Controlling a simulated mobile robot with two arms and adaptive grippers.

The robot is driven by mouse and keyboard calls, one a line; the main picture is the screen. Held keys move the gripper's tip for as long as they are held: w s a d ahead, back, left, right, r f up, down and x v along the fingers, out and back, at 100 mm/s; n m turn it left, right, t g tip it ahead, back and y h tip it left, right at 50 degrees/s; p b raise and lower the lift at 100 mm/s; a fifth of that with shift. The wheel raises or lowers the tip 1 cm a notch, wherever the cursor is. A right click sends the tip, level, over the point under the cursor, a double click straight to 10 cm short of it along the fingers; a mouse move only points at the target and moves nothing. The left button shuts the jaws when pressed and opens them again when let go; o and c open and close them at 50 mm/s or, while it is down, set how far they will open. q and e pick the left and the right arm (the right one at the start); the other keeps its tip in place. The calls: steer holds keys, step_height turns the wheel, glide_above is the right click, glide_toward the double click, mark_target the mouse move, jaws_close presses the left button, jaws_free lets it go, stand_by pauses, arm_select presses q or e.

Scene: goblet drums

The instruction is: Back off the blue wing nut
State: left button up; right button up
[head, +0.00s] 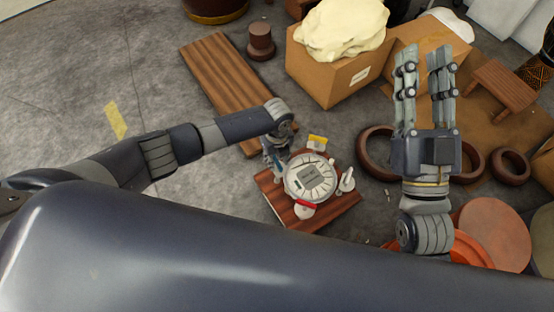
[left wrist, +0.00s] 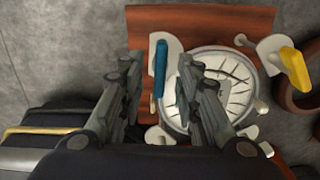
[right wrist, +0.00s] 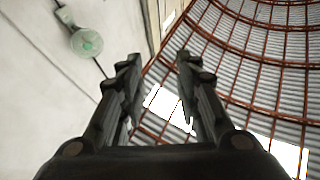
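A round white drum head (head: 312,176) with dark radial lines lies on a reddish wooden board (head: 338,208). The blue wing nut (left wrist: 160,68) stands at the drum's left edge on a pale bracket; in the head view only a sliver of it shows beside my gripper. My left gripper (left wrist: 159,66) is open, its fingers on either side of the blue wing nut in the left wrist view, with no clear contact. A yellow wing nut (left wrist: 296,69) and a red one (head: 309,204) sit at other edges. My right gripper (head: 422,56) is open, empty and raised, pointing upward.
A cardboard box (head: 330,75) with a pale sack (head: 342,28) stands behind the board. A ribbed plank (head: 222,76) lies behind left. Brown rings (head: 372,152) and reddish discs (head: 494,234) lie to the right. The floor at left (head: 60,110) is mostly clear.

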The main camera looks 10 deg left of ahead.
arm_select(q)
steer(key=shift+f, duration=0.5)
arm_select(e)
steer(key=shift+s+r+t, duration=0.6)
steer(key=shift+r, duration=0.25)
arm_select(q)
jaws_close()
